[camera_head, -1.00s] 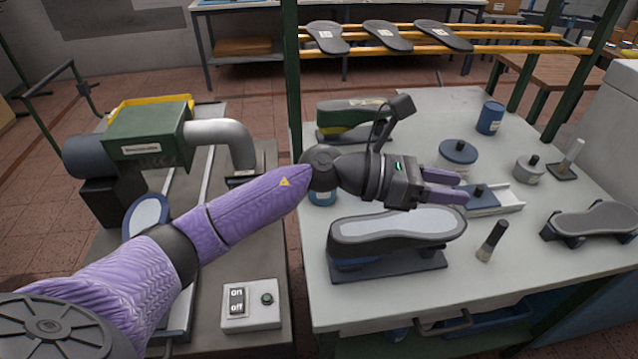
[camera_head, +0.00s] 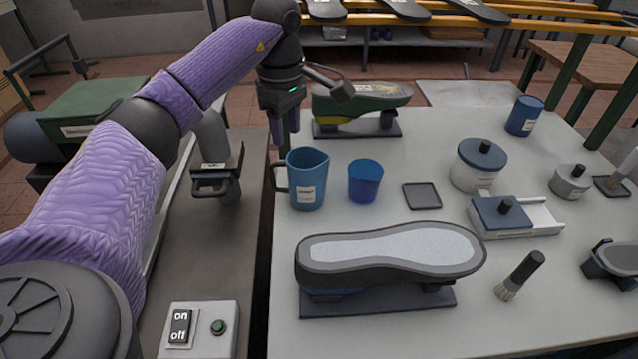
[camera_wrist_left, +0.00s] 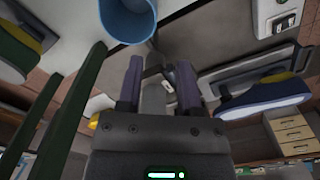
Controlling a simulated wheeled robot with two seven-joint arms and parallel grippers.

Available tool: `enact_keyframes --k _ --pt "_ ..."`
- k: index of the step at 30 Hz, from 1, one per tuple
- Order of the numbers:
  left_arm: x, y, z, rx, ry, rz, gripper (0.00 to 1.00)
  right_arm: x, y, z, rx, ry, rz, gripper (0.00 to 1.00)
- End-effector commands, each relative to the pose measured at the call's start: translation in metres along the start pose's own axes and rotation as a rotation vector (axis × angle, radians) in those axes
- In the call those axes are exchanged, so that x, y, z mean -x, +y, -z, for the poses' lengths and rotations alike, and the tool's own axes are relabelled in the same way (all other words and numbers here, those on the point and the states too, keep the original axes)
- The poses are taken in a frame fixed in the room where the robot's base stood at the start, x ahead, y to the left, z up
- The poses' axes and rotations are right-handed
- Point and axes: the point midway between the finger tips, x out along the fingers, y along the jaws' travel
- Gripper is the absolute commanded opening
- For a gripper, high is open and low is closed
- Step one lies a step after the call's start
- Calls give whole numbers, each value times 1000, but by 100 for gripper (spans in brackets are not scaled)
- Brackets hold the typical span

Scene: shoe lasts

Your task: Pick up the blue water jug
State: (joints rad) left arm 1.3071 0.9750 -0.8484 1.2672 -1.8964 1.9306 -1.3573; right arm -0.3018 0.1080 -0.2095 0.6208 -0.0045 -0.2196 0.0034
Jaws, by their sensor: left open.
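The blue water jug (camera_head: 308,170) stands upright on the white table near its left edge, with a white label on its front and its handle on the left. My left gripper (camera_head: 284,132) points down just behind and left of the jug's rim. It is open, with nothing between its fingers. The left wrist view shows both fingers (camera_wrist_left: 160,64) apart, and the jug (camera_wrist_left: 128,22) beyond them at the top, partly cut off. My right gripper does not show.
A blue cup (camera_head: 365,183) stands right of the jug. A shoe last (camera_head: 390,255) lies in front on a dark base, and another (camera_head: 365,98) is behind. A small dark tray (camera_head: 422,197) and a lidded pot (camera_head: 478,165) are further right.

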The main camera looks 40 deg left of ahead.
Motion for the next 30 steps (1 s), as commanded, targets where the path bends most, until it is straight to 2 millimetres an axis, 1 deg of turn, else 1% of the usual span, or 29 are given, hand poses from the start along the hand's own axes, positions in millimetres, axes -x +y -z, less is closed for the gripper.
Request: enact_keyframes --k 1,5,9,11,13,15,18,21,27,29,30 --pt "-12 0 0 1 1 5 45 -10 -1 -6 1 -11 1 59" --pt "-27 0 1 1 3 10 45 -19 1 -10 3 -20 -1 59" --pt "-54 0 0 1 3 10 45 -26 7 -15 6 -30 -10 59" --pt "-61 0 0 1 3 10 45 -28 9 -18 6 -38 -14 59" --pt "-73 -1 -2 0 2 9 45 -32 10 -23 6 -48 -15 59" --pt "-89 -2 -4 -1 2 10 45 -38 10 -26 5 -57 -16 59" --pt "-107 -2 -6 -1 1 10 45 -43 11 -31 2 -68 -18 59" --pt "-115 -2 -6 0 1 8 45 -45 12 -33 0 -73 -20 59" --pt "-114 -2 -6 0 1 6 45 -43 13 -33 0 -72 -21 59" --pt "-114 -2 -6 0 1 6 33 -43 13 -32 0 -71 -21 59" --pt "-114 -2 -6 0 1 6 24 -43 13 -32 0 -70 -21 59"
